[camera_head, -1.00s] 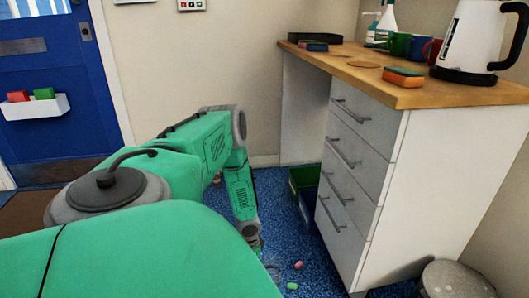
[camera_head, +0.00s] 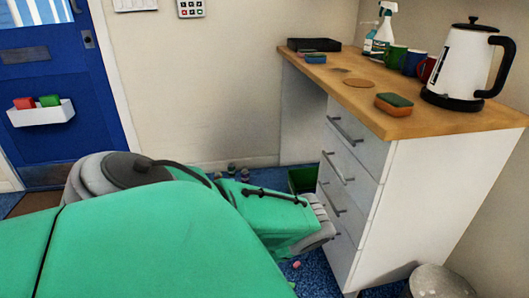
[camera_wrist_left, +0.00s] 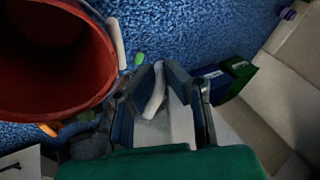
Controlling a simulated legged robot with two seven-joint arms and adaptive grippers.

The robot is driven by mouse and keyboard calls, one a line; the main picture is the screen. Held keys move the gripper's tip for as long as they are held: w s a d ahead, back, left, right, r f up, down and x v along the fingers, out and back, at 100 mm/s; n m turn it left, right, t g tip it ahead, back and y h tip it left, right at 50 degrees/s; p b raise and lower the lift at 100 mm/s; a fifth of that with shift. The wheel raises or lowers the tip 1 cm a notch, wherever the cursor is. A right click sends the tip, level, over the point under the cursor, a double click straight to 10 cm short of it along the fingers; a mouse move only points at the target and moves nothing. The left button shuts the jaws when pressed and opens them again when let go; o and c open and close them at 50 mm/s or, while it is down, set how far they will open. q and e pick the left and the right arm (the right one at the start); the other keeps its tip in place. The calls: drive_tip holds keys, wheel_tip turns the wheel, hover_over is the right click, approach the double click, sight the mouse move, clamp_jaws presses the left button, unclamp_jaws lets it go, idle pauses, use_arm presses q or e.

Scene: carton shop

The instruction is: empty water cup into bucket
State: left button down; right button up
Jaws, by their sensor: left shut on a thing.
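In the left wrist view my left gripper (camera_wrist_left: 160,75) points down over the blue floor. It is shut on a narrow pale object (camera_wrist_left: 155,95), mostly hidden between its fingers; I cannot tell whether it is the cup. A red bucket (camera_wrist_left: 95,90) with a pale grip on its rim stands to the left of the gripper, its open mouth facing the camera. No water is visible in it. In the head view my left arm covers the bucket and the gripper. My right gripper is not in view.
A green bin (camera_wrist_left: 238,74) and a blue bin (camera_wrist_left: 213,86) stand right of the gripper. A white drawer unit (camera_head: 345,170) carries a wooden counter (camera_head: 440,118) with a kettle (camera_head: 462,60), mugs (camera_head: 396,58), spray bottles and sponges. A grey stool (camera_head: 440,278) stands at lower right.

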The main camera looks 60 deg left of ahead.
use_arm(q)
drive_tip(key=shift+s+d+f+t+y+b, duration=0.1)
drive_tip(key=shift+d+f+t+y+b, duration=0.15)
drive_tip(key=shift+t+y+b, duration=0.45)
drive_tip(key=shift+s+d+f+t+y+b, duration=0.25)
drive_tip(key=shift+y+b, duration=0.5)
drive_tip(key=shift+b, duration=0.5)
drive_tip(key=shift+d+f+t+y+b, duration=0.15)
drive_tip(key=shift+d+t+y+b, duration=0.1)
drive_tip(key=shift+t+y+b, duration=0.45)
drive_tip(key=shift+b, duration=0.35)
drive_tip(key=shift+y, duration=0.25)
drive_tip(key=shift+s+d+f+t+y+b, duration=0.15)
drive_tip(key=shift+f+t+y+b, duration=0.3)
drive_tip(key=shift+b, duration=0.85)
drive_tip(key=shift+s+d+f+t+y+b, duration=0.15)
drive_tip(key=shift+d+t+y+b, duration=0.15)
drive_tip(key=shift+y+b, duration=0.45)
